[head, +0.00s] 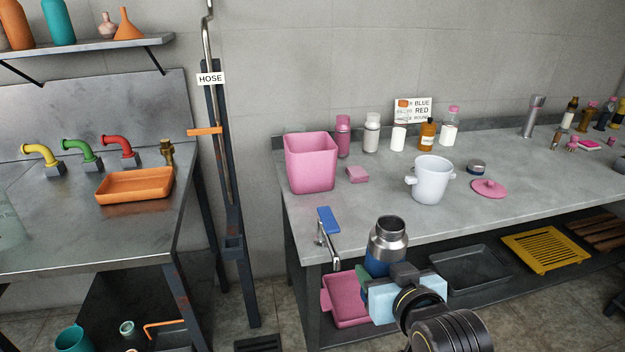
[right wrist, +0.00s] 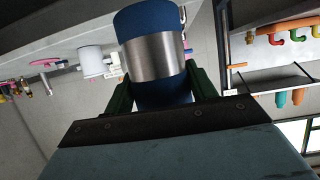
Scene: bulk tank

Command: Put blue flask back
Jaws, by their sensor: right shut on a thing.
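The blue flask (head: 387,240), with a bare silver neck and an open top, is upright in my right gripper (head: 383,278), in front of the table's front edge. In the right wrist view the flask (right wrist: 150,58) shows blue with a silver band, between the two dark green fingers of my right gripper (right wrist: 162,88), which are shut on it. A small dark blue and silver lid-like disc (head: 476,167) lies on the grey table (head: 345,215). My left gripper is not in view.
On the table stand a pink bin (head: 310,163), a white pot (head: 430,180), a pink lid (head: 489,188) and several bottles at the back. A sign (head: 413,110) reads BLUE, RED. Front right tabletop is clear.

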